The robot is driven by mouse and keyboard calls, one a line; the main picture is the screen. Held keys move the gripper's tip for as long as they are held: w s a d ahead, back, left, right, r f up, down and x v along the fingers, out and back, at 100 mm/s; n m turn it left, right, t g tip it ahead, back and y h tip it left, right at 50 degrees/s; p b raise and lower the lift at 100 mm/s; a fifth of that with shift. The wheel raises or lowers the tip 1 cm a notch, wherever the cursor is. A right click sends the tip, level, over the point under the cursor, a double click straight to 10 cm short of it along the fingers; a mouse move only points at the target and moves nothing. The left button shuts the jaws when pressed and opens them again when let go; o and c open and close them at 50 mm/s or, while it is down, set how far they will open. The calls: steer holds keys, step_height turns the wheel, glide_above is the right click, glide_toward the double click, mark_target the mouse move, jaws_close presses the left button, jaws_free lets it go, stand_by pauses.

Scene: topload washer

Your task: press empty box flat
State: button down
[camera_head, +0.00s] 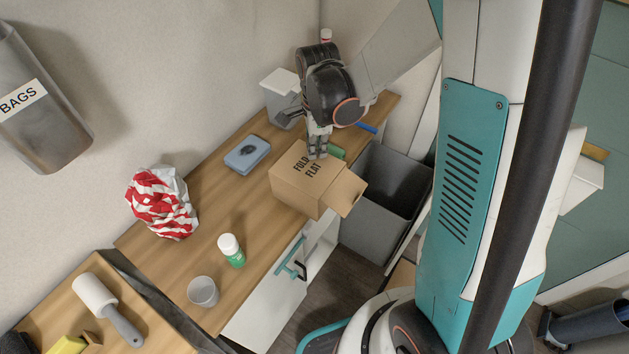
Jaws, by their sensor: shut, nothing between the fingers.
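The cardboard box (293,193) stands on the wooden counter near its front edge. It has "FOLD FLAT" printed on its top. The box stands at full height, and one end flap (352,195) sticks out to the right, past the counter edge. My gripper (317,154) is shut and empty, pointing down at the top of the box near the back right. Its fingertips are touching the top or just above it; I cannot tell which. The gripper hides part of the box's far edge.
A grey bin (377,225) is below the box's right side. A lint roller (103,307) lies at the lower left.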

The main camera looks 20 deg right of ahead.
mark_target(300, 175)
steer(key=shift+s+a, duration=0.1)
steer(key=shift+s+a+f, duration=0.15)
steer(key=shift+s+a, duration=0.4)
steer(key=shift+a, duration=0.2)
steer(key=shift+s+a+f+b, duration=0.1)
steer(key=shift+b, duration=0.2)
steer(key=shift+s+a+f+b, duration=0.3)
steer(key=shift+s+a, duration=0.2)
steer(key=shift+a, duration=0.2)
steer(key=shift+s+a+f+b, duration=0.5)
steer(key=shift+s+a+f, duration=0.05)
steer(key=shift+a, duration=0.2)
steer(key=shift+s+a+f+b, duration=0.45)
steer(key=shift+a+f+b, duration=0.2)
steer(key=shift+f+b, duration=0.05)
